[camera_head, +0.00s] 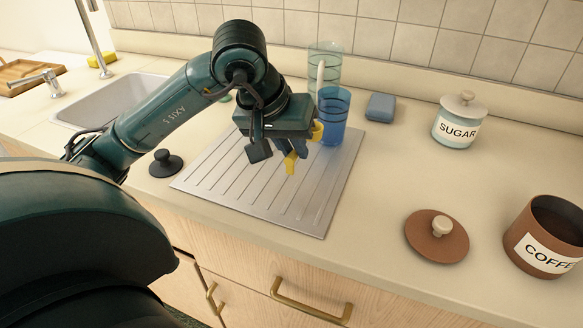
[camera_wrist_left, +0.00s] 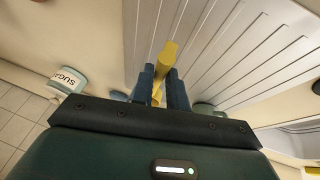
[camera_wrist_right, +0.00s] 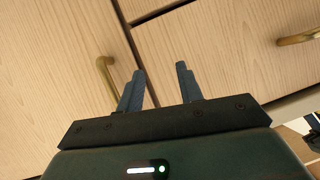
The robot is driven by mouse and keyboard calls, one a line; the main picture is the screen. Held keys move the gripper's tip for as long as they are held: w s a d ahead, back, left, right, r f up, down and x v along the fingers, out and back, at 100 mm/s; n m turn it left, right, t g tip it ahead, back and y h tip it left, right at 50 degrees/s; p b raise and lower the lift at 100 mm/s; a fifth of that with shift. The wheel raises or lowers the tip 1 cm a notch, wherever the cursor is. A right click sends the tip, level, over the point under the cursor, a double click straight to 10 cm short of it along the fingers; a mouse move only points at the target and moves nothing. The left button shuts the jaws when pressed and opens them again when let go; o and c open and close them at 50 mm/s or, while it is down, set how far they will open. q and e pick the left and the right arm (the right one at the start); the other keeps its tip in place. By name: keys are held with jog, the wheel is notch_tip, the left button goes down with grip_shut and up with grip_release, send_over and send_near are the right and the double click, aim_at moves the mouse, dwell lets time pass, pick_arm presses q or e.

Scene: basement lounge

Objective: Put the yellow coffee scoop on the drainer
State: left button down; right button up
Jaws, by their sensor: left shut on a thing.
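The drainer (camera_head: 215,184) is a ribbed metal board on the counter beside the sink; its ribs also show in the left wrist view (camera_wrist_left: 225,45). My left gripper (camera_head: 285,150) is over the drainer, shut on the yellow coffee scoop (camera_head: 290,163). In the left wrist view the yellow scoop (camera_wrist_left: 166,56) sticks out between the two blue fingers (camera_wrist_left: 161,85). Whether the scoop touches the drainer I cannot tell. My right gripper (camera_wrist_right: 160,88) is open and empty in front of the wooden cabinet fronts.
A blue cup (camera_head: 333,117) and a clear glass (camera_head: 325,60) stand at the drainer's back edge. A black knob-like stopper (camera_head: 166,164) lies left of it. The coffee jar (camera_head: 548,235), its brown lid (camera_head: 437,238), the sugar jar (camera_head: 458,122) and a blue block (camera_head: 380,107) stand to the right.

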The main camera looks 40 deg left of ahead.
pick_arm(q)
jog(key=shift+f, duration=2.3)
jog(key=shift+b, duration=0.3)
jog(key=shift+f, duration=0.2)
jog(key=c, duration=1.4)
grip_release()
jog(key=shift+r, duration=0.1)
jog(key=shift+r, duration=0.2)
jog(key=p+v, duration=0.1)
jog(key=v, duration=1.1)
jog(key=shift+w, duration=0.1)
